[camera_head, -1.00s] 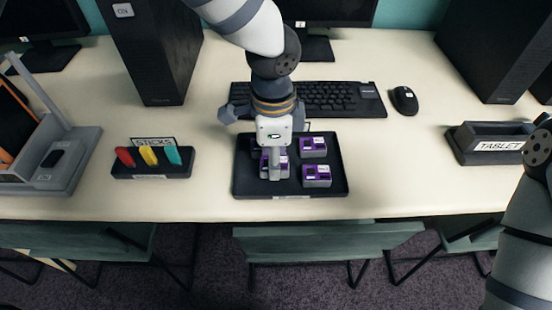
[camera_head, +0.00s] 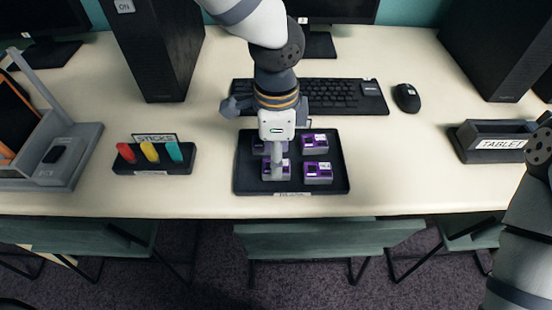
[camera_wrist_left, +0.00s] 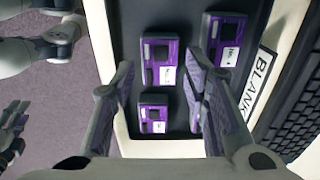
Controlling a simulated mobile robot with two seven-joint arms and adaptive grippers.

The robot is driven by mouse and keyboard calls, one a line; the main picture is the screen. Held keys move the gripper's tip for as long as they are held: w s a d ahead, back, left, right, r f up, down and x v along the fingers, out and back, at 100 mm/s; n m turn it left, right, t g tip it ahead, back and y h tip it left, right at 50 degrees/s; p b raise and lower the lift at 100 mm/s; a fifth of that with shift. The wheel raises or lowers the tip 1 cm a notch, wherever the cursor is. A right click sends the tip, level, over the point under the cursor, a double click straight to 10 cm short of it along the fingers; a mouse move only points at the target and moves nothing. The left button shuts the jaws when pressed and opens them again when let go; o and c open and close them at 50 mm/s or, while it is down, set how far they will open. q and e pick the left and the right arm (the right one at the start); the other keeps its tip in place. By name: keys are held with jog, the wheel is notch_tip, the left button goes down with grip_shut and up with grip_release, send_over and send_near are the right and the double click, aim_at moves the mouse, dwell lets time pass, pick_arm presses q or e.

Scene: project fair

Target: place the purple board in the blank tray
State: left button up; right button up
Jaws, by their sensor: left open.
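The black blank tray (camera_head: 342,187) lies on the desk with several purple boards in it. Two purple boards sit in its right half, one at the back (camera_head: 315,143) and one at the front (camera_head: 318,173). A third, at the back left, is partly covered by my left gripper in the head view and shows clearly in the wrist view (camera_wrist_left: 227,45). The front-left purple board (camera_wrist_left: 162,52) lies in the tray between the spread fingertips of my left gripper (camera_wrist_left: 163,72). My left gripper (camera_head: 277,170) is open and low over this board.
A keyboard (camera_head: 335,97) is behind the tray and a mouse (camera_head: 407,97) to its right. The sticks holder (camera_head: 152,166) stands left and the tablet holder (camera_head: 490,152) right. The front desk edge is close to the tray. Bare desk lies on both sides.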

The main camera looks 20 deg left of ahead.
pick_arm(q)
notch_tip(320, 180, up, 10)
jog(key=shift+p, duration=0.4)
pick_arm(e)
jog(key=shift+w+r+t, duration=0.3)
jog(key=shift+w+r, duration=0.35)
jog(key=shift+r, duration=0.05)
pick_arm(q)
jog(key=shift+f, duration=0.1)
